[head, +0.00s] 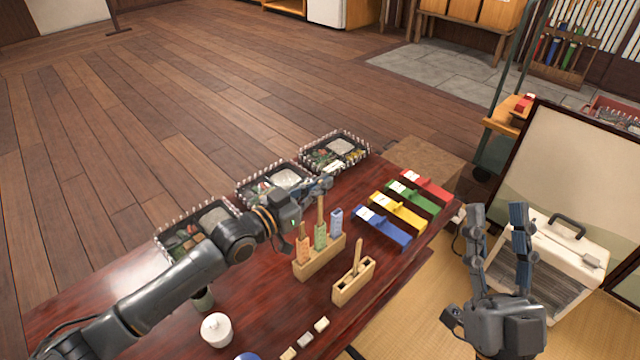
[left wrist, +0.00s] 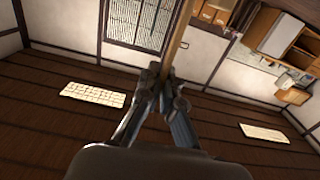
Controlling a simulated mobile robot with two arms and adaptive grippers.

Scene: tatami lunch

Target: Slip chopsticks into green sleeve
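My left gripper (head: 322,185) is shut on a pair of wooden chopsticks (head: 320,210), held nearly upright. In the left wrist view the chopsticks (left wrist: 180,35) rise from between the closed fingertips (left wrist: 166,80). In the head view their lower end meets the top of the green sleeve (head: 321,238); I cannot tell how far inside it is. The green sleeve stands in a wooden holder (head: 318,264) between an orange sleeve (head: 303,250) with chopsticks in it and a blue sleeve (head: 336,222). My right gripper (head: 497,208) is open and empty, right of the table.
A wooden box (head: 352,285) with upright chopsticks stands in front of the holder. Blue, yellow, green and red cases (head: 384,228) lie to its right. Lunch trays (head: 335,151) line the far edge. A white lidded pot (head: 216,330) is near the front.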

